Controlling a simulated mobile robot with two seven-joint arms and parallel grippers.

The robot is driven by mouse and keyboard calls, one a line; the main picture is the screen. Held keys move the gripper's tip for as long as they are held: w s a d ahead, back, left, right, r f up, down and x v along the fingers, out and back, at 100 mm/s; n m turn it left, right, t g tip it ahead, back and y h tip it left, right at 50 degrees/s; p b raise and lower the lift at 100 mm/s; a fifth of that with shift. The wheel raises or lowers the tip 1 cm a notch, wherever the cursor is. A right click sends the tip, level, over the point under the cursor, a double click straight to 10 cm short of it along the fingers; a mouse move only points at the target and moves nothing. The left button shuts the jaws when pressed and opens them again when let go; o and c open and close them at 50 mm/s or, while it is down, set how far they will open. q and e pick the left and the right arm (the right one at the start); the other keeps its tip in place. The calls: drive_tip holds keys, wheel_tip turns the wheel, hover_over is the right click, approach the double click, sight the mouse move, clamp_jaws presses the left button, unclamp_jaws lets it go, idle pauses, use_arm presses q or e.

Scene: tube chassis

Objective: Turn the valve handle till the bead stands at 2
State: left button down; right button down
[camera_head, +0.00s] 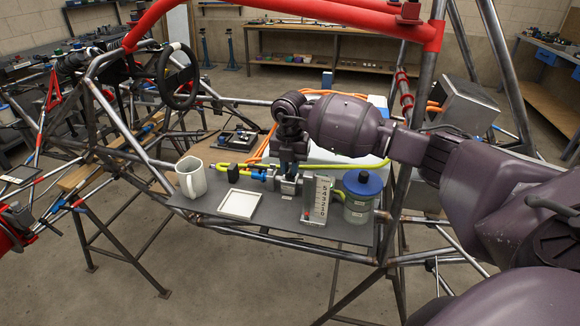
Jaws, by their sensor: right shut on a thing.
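The valve (287,187) is a small metal body with blue fittings, standing on the dark grey plate. My right gripper (287,163) points down onto it from above and is shut on the valve handle, which is mostly hidden by the fingers. Right of the valve stands a white upright gauge (322,187) with a column of marks. Small red and green spots show low on it; the numbers and which mark the bead stands at are too small to read. My left gripper is not in view.
A yellow-green hose (345,167) runs behind. Chassis tubes surround the plate.

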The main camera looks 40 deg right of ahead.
drive_tip(key=n, duration=0.4)
drive_tip(key=shift+n, duration=0.3)
drive_tip(key=shift+n+b, duration=0.4)
drive_tip(key=shift+n, duration=0.6)
drive_tip(key=c, duration=1.1)
unclamp_jaws()
drive_tip(key=shift+r, duration=0.15)
